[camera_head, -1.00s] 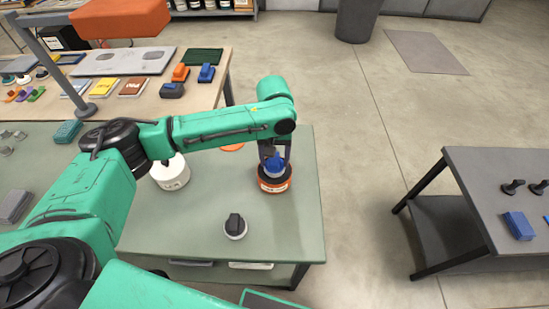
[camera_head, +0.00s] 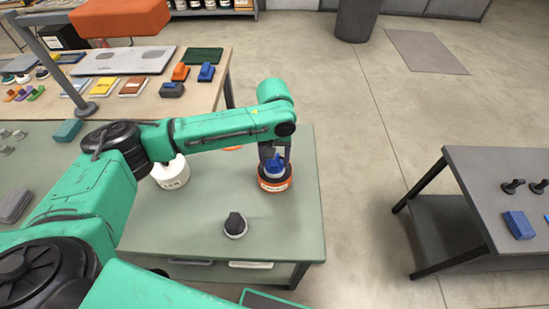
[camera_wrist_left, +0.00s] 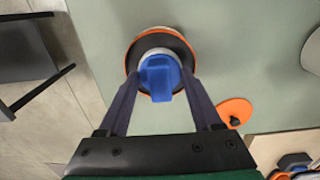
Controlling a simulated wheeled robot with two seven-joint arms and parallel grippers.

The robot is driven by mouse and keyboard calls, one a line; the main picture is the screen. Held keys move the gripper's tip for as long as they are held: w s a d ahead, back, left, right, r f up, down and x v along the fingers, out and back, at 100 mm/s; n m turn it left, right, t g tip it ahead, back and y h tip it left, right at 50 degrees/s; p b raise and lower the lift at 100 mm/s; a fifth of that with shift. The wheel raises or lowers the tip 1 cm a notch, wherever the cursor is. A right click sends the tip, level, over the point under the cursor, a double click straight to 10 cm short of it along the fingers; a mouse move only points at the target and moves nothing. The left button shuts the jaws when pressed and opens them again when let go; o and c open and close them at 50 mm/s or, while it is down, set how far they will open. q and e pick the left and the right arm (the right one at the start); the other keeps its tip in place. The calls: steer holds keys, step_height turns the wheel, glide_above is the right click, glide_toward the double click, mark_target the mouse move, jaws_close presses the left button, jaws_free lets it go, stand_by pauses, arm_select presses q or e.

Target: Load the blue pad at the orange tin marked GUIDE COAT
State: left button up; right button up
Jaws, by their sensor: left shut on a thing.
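The orange tin (camera_head: 274,184) stands upright on the green table near its right edge; its label is too small to read in full. The blue pad (camera_head: 273,166), with a blue grip and a pale round base, is at the tin's dark open top. It also shows in the left wrist view (camera_wrist_left: 160,78), over the tin's orange rim (camera_wrist_left: 131,57). My left gripper (camera_head: 273,155) points down over the tin, shut on the blue pad's grip. Whether the pad's underside touches what is inside the tin is hidden. My right gripper is not in view.
A white tin (camera_head: 172,173) stands left on the green table, partly behind my arm. A round pad with a dark grip (camera_head: 235,225) lies near the front. An orange lid (camera_wrist_left: 235,112) lies beside the orange tin. A grey table (camera_head: 500,170) stands to the right.

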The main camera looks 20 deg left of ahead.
mark_target(275, 160)
arm_select(q)
steer(key=shift+p, duration=0.35)
stand_by(0.8)
steer(key=shift+s+f, duration=0.15)
steer(key=shift+f, duration=0.05)
stand_by(1.0)
steer(key=shift+r+p, duration=0.1)
steer(key=shift+p, duration=0.25)
step_height(275, 160, up, 7)
steer(key=p, duration=0.9)
steer(key=shift+r, duration=0.15)
steer(key=shift+w, duration=0.2)
steer(key=shift+s, duration=0.1)
